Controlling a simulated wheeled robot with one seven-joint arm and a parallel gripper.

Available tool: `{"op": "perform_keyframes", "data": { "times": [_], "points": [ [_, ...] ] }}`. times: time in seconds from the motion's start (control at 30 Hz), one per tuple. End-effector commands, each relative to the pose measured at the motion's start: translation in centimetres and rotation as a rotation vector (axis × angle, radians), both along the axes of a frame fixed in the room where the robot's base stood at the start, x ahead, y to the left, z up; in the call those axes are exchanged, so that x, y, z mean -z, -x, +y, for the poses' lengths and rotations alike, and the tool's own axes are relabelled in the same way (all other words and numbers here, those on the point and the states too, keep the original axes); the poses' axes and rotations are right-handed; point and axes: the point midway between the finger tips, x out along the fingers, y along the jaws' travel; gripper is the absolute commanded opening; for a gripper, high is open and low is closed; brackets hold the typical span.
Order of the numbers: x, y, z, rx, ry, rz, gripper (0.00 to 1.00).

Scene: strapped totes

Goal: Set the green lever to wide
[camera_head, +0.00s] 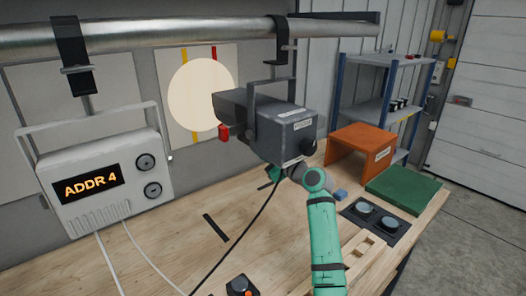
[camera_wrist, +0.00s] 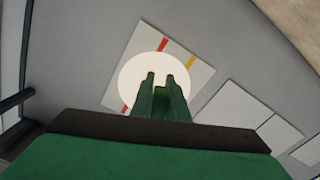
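A dark grey lamp (camera_head: 284,128) hangs from the overhead pipe by a clamp and yoke. A small red handle (camera_head: 224,132) shows at its front left. I cannot make out the green lever in either view; the lamp's far side and part of its underside are hidden. A round pale light spot (camera_head: 201,93) lies on a wall panel and shows in the wrist view too (camera_wrist: 135,80). My gripper (camera_head: 264,184) is low behind the lamp, partly covered by it. In the wrist view its green fingers (camera_wrist: 160,77) stand slightly apart, with nothing seen between the tips.
A white box reading ADDR 4 (camera_head: 93,185) hangs at left. A black cable (camera_head: 243,228) runs from the lamp down to the wooden bench (camera_head: 180,235). An orange stand (camera_head: 350,147), green mat (camera_head: 403,190) and dark tray with two round pieces (camera_head: 356,225) are at right.

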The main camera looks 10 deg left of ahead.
Motion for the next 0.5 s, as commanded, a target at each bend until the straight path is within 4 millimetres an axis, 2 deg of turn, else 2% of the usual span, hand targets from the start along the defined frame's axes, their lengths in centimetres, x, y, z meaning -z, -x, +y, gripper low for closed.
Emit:
{"op": "perform_keyframes", "data": {
  "times": [0.03,0.07,0.37,0.5],
  "points": [
    [-0.13,-0.02,-0.21,0.002,-0.001,-0.002,0.26],
    [-0.12,-0.01,-0.19,0.002,-0.001,-0.002,0.33],
    [-0.05,0.04,-0.11,0.001,-0.001,-0.001,0.33],
    [-0.01,0.58,-0.85,0.001,-0.001,-0.001,0.33]
  ]
}}
